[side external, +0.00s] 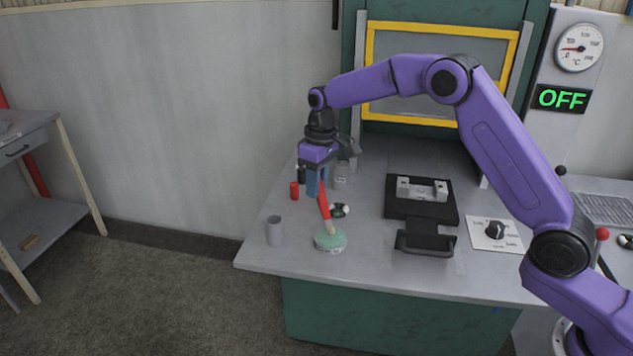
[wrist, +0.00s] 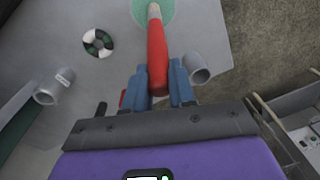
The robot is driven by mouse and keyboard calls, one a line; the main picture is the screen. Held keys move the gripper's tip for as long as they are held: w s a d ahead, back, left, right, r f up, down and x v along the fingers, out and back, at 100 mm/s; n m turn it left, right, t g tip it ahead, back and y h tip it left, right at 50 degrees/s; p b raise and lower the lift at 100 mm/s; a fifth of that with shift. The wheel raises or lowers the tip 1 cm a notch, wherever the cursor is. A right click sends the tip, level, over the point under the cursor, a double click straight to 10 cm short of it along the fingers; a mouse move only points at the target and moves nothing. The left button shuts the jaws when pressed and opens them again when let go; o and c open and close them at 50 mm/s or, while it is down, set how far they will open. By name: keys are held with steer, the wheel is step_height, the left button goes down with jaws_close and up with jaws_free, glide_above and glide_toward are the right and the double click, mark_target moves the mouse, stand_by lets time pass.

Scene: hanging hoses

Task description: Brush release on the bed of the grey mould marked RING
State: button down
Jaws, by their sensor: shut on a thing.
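My gripper (side external: 316,184) is shut on the red handle of a brush (side external: 324,205), held tilted with its tip down. The brush (wrist: 157,50) also shows between my blue fingers (wrist: 160,82) in the wrist view. Its pale tip is at the top of a round pale green pot (side external: 330,241); I cannot tell whether it is dipped in or just above. The pot is partly cut off in the wrist view (wrist: 140,12). A grey mould (side external: 422,189) with a raised block at each end sits on a black plate right of my gripper. No RING mark is legible.
A grey cup (side external: 275,231) stands left of the pot, a red can (side external: 294,190) behind it. The press display reads OFF.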

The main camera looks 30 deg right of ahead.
steer(key=shift+f, duration=0.35)
stand_by(0.3)
stand_by(0.5)
steer(key=shift+r, duration=3.55)
